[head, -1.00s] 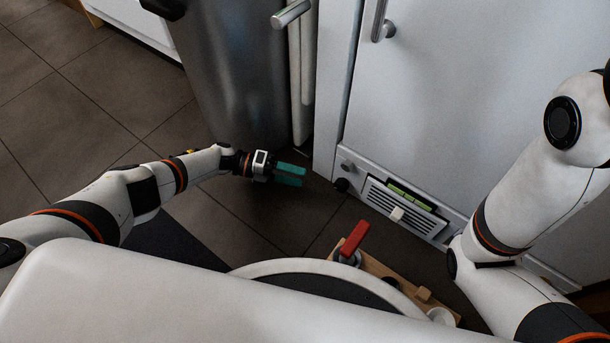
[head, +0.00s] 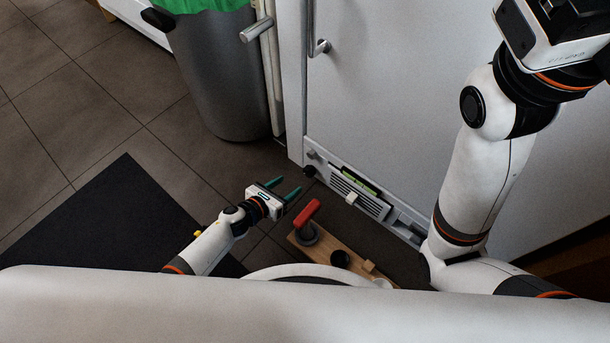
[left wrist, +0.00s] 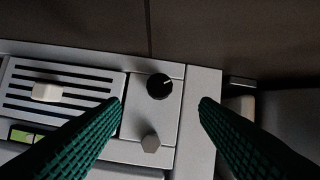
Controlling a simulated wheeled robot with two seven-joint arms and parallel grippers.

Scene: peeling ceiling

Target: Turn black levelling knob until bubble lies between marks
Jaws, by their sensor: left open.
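The black levelling knob (head: 309,171) sits at the left end of the low panel on the white cabinet. In the left wrist view the black knob (left wrist: 159,86) shows a pale pointer line and lies between the spread fingertips, farther off and untouched. My left gripper (head: 290,186) is open and empty, its teal fingers pointing at the panel; the fingers also frame the left wrist view (left wrist: 160,101). I cannot make out the bubble. My right gripper is out of view.
A grey hexagonal knob (left wrist: 151,143) sits beside the black one. A white slider knob (head: 351,198) is on the vented grille. A wooden board (head: 335,255) with a red-handled clamp (head: 307,213) stands near my left gripper. A grey bin (head: 220,75) stands left of the cabinet.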

